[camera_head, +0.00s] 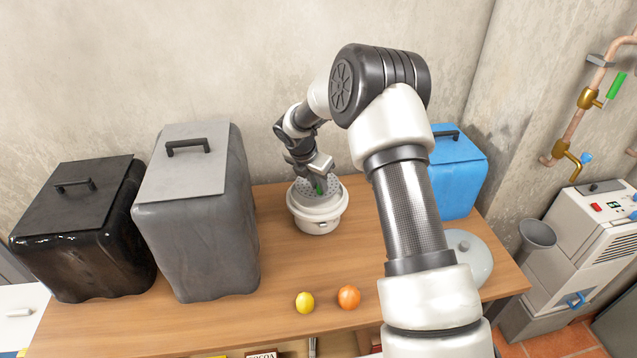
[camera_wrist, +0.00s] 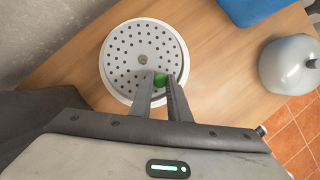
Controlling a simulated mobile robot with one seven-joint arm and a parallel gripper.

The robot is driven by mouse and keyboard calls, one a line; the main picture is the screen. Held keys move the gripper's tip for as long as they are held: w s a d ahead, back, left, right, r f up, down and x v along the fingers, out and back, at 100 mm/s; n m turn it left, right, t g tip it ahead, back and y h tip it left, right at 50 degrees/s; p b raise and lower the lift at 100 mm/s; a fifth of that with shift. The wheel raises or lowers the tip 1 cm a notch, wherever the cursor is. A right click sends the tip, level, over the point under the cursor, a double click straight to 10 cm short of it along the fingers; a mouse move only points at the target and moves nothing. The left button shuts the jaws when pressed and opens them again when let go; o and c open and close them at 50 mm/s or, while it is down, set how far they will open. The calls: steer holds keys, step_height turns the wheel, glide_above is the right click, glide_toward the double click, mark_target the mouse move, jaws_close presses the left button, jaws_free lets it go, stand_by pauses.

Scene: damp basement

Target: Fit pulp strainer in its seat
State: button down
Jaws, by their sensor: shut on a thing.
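The pulp strainer is a pale grey round disc with many small holes; it shows in the wrist view (camera_wrist: 133,50) and in the head view (camera_head: 301,190). It lies over the round white juicer base (camera_head: 317,222) on the wooden table; whether it sits fully down in its seat, I cannot tell. My gripper (camera_head: 319,184) reaches down from above at the strainer's right side.
On the table (camera_head: 240,318) stand a black bin (camera_head: 82,240) and a grey bin (camera_head: 195,240) at left, and a blue bin (camera_head: 455,185) at right. A lemon (camera_head: 304,302), an orange (camera_head: 349,297) and a grey dome (camera_head: 470,258) lie nearer the front.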

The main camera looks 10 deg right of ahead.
mark_target(318, 194)
steer(key=shift+f, duration=0.2)
steer(key=shift+f+b, duration=1.15)
steer(key=shift+f, duration=0.75)
steer(key=shift+f, duration=0.25)
steer(key=c, duration=1.6)
jaws_free()
steer(key=shift+f, duration=0.1)
